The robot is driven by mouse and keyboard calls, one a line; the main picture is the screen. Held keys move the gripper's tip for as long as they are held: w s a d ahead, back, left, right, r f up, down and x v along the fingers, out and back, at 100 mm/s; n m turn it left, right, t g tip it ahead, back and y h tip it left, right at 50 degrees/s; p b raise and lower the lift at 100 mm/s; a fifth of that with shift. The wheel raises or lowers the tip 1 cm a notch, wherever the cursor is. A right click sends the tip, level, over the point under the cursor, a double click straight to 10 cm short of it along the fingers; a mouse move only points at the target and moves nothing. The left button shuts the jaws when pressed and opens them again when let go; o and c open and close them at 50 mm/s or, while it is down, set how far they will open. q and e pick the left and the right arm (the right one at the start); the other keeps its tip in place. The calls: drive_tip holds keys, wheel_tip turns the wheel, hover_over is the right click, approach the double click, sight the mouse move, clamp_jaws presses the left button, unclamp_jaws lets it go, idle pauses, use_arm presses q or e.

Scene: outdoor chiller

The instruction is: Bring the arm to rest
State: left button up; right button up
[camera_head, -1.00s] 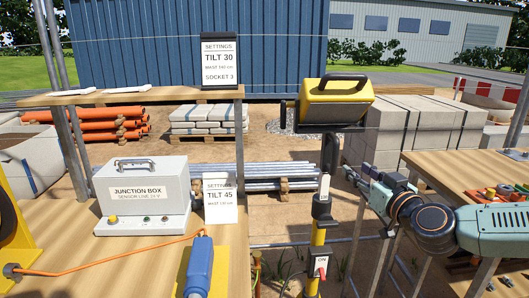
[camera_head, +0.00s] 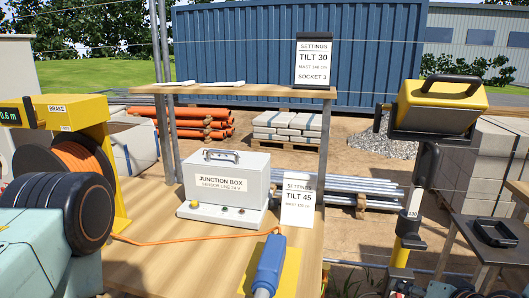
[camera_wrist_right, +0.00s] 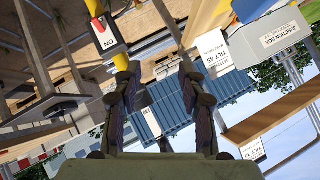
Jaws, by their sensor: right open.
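My right gripper (camera_wrist_right: 160,75) shows in the right wrist view with its two dark fingers apart and nothing between them. The yellow mast with its red ON switch (camera_wrist_right: 105,30) is beyond the left finger, and I see no contact. In the head view only a little of my right arm shows at the bottom right edge, and its gripper cannot be made out. A teal link and dark joint of my left arm fill the lower left; the left gripper is out of view.
A junction box (camera_head: 228,182), a TILT 45 card (camera_head: 298,200) and a blue connector (camera_head: 270,262) are on the wooden bench (camera_head: 160,270). A cable reel (camera_head: 80,165) stands left.

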drive_tip(key=s+a+f+n+g+b, duration=0.2)
drive_tip(key=s+a+f+g+b, duration=0.1)
drive_tip(key=s+f, duration=1.1)
drive_tip(key=s+a+f+n+g+h+b, duration=0.1)
drive_tip(key=s+a+f+n+g+b, duration=0.2)
drive_tip(key=s+f+g, duration=0.4)
drive_tip(key=s+a+f+b, duration=0.1)
drive_tip(key=s+f+b, duration=0.1)
drive_tip(key=s+f, duration=0.6)
drive_tip(key=shift+s+f, duration=0.15)
drive_tip(key=shift+s, duration=0.25)
